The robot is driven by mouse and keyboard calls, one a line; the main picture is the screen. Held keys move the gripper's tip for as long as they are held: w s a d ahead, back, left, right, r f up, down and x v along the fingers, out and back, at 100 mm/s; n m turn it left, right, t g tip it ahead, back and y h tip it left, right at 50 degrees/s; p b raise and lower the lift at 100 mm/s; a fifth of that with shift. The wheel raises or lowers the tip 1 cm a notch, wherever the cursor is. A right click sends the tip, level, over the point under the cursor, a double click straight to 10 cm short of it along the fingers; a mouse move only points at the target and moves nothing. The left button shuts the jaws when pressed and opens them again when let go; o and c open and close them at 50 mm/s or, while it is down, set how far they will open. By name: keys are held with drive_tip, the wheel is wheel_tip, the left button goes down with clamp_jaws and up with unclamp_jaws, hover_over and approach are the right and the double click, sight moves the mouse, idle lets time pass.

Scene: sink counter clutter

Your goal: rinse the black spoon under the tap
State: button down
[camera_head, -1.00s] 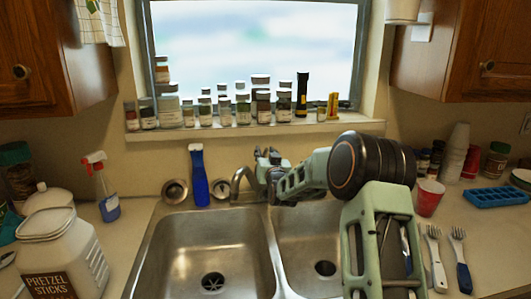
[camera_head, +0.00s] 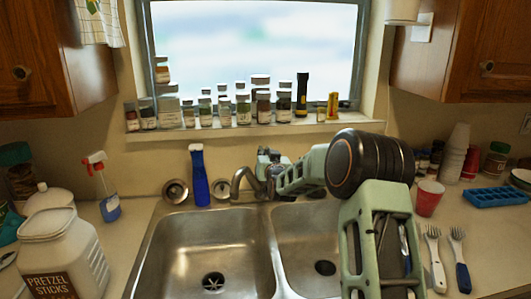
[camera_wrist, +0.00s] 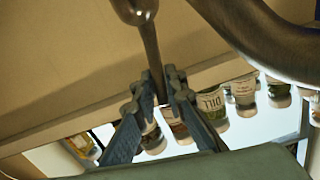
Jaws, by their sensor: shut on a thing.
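The bronze tap (camera_head: 243,183) stands behind the double sink, its spout over the divider area. It crosses the top right of the wrist view (camera_wrist: 262,38). My gripper (camera_head: 266,157) is at the tap's top. In the wrist view its fingers (camera_wrist: 160,90) are shut on a thin dark metal stem that widens to a rounded knob; it looks like the tap lever (camera_wrist: 148,45), matching the tap's finish. I cannot make out the black spoon for certain; my arm hides part of the right basin and counter. No running water is visible.
The left basin (camera_head: 203,252) looks empty. A blue bottle (camera_head: 199,178) stands behind it. Spice jars line the window sill (camera_head: 225,131). A pretzel tub (camera_head: 62,250) is at left. Forks (camera_head: 436,258), a red cup (camera_head: 429,198) and a blue tray (camera_head: 495,197) are at right.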

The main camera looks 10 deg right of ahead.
drive_tip(key=shift+w+a+r+g+p, duration=0.1)
drive_tip(key=shift+w+r+g+p, duration=0.4)
drive_tip(key=shift+g+p, duration=0.2)
drive_tip(key=shift+w+f, duration=0.1)
drive_tip(key=shift+w, duration=0.05)
drive_tip(key=c, duration=2)
unclamp_jaws()
drive_tip(key=s, duration=0.4)
drive_tip(key=s+r, duration=0.1)
drive_tip(key=s, duration=0.3)
drive_tip(key=s+r, duration=0.1)
drive_tip(key=s, duration=0.2)
drive_tip(key=shift+s+r, duration=0.25)
drive_tip(key=shift+s, duration=0.15)
